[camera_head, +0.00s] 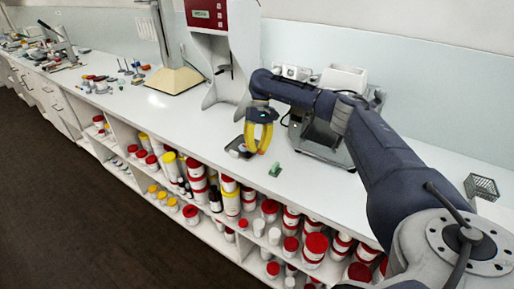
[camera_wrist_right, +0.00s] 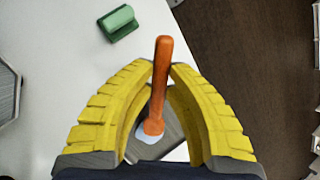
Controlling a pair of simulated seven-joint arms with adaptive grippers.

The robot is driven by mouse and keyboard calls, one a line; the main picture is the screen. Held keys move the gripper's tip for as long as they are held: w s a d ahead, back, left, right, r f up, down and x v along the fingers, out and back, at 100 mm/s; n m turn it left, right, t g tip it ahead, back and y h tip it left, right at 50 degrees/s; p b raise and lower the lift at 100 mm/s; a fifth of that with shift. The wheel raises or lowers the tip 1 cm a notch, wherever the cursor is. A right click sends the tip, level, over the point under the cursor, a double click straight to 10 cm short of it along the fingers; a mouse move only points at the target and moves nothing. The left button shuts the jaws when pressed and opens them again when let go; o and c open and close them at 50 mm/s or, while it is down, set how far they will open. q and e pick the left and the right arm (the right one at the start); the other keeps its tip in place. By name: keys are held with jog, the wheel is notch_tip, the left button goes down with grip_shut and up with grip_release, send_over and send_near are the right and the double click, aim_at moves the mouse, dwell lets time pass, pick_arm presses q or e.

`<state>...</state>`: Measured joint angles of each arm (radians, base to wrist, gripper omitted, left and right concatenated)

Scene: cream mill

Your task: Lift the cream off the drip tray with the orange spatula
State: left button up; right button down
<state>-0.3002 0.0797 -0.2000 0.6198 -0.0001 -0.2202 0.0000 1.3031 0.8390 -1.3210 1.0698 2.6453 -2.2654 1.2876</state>
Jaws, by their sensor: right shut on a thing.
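My right gripper (camera_head: 258,149) points down over the bench near its front edge. In the right wrist view its yellow fingers (camera_wrist_right: 166,76) are closed around the orange spatula (camera_wrist_right: 161,72). The spatula's handle sticks out between the fingertips and its lower end lies over the grey drip tray (camera_wrist_right: 173,132). A white patch, apparently the cream (camera_wrist_right: 146,138), shows at that end; I cannot tell whether the spatula touches it. In the head view the dark drip tray (camera_head: 234,146) sits just left of the fingers. My left gripper is not in view.
A green block (camera_head: 275,170) stands on the bench right of the gripper; it also shows in the wrist view (camera_wrist_right: 119,22). A red and white machine (camera_head: 225,50) stands behind. Shelves with several jars (camera_head: 195,180) lie below the front edge.

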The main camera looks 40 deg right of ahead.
jog(key=shift+f, duration=0.55)
dwell(1.4)
jog(key=shift+r, duration=0.1)
jog(key=shift+r, duration=2.9)
